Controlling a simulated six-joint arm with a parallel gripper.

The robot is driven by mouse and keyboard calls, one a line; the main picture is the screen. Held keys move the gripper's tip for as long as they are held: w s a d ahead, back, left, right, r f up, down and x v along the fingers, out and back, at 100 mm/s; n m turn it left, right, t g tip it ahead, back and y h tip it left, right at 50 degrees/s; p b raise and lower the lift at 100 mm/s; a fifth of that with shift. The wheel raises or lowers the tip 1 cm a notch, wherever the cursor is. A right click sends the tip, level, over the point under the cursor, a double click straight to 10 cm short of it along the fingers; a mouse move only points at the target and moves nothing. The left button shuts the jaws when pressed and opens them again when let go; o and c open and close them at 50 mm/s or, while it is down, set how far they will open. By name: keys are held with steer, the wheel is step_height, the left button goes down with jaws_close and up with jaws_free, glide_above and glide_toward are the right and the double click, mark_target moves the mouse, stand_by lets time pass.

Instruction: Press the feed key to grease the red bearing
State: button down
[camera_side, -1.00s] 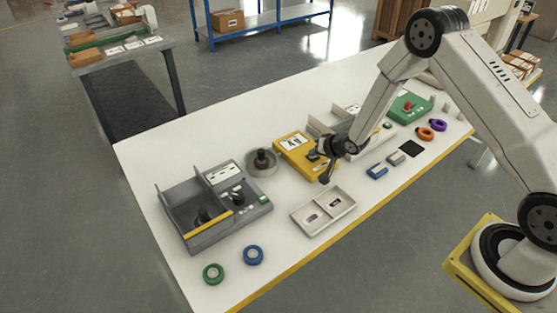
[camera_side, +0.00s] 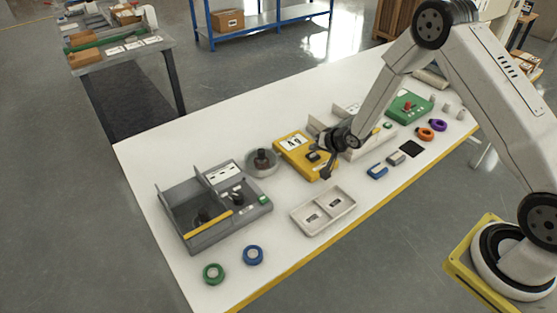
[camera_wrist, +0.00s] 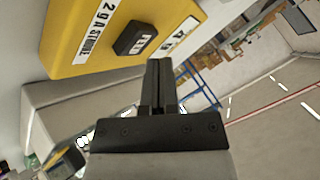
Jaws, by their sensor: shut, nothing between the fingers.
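A yellow dispenser box (camera_side: 297,161) with a white label reading what looks like 4 9 stands mid-table; it also fills the upper left of the wrist view (camera_wrist: 70,58). Its dark feed key (camera_side: 313,156) is raised on the top face and shows in the wrist view (camera_wrist: 135,36) with partly readable white lettering. My gripper (camera_side: 327,174) is shut and empty beside the box's right end. In the wrist view its fingertips (camera_wrist: 160,64) are near the key, apparently apart from it. I cannot make out a red bearing.
A grey dish (camera_side: 262,170) and a grey divided station (camera_side: 210,235) stand left. Green (camera_side: 213,273), blue (camera_side: 253,255), orange (camera_side: 424,134) and purple (camera_side: 438,125) rings lie on the table. A green box (camera_side: 412,112) with a red button is right.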

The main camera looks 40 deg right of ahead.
mark_target(315, 157)
steer(key=shift+r, duration=2.4)
stand_by(0.9)
step_height(315, 157, up, 4)
steer(key=shift+f, duration=0.1)
stand_by(0.4)
steer(key=shift+f, duration=0.2)
steer(key=shift+f, duration=4.2)
steer(key=shift+f, duration=0.45)
